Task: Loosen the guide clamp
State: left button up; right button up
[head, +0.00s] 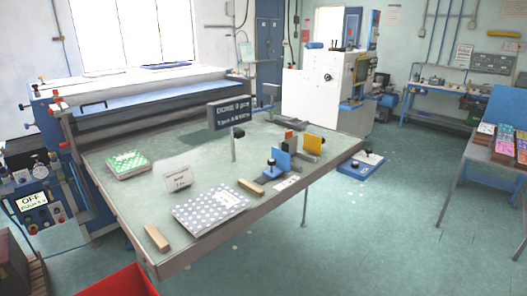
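A guide assembly stands at the right end of the green-topped table (160,193). Neither of my grippers is in view.
Dotted booklets (210,206), a green stack (127,163), a sign card (178,179), wooden blocks (157,237) and a dark display (229,113) on a post occupy the table. A red bin (120,283) stands in front.

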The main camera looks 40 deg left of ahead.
aim_at(272, 162)
jog(key=i+u, duration=0.4)
jog(key=i+l+u, duration=0.15)
jog(key=u, duration=0.3)
jog(key=i+l+u, duration=0.5)
jog(key=u, duration=0.35)
jog(key=i+l+u, duration=0.2)
jog(key=u, duration=0.2)
jog(key=i+l+u, duration=0.2)
jog(key=u, duration=0.25)
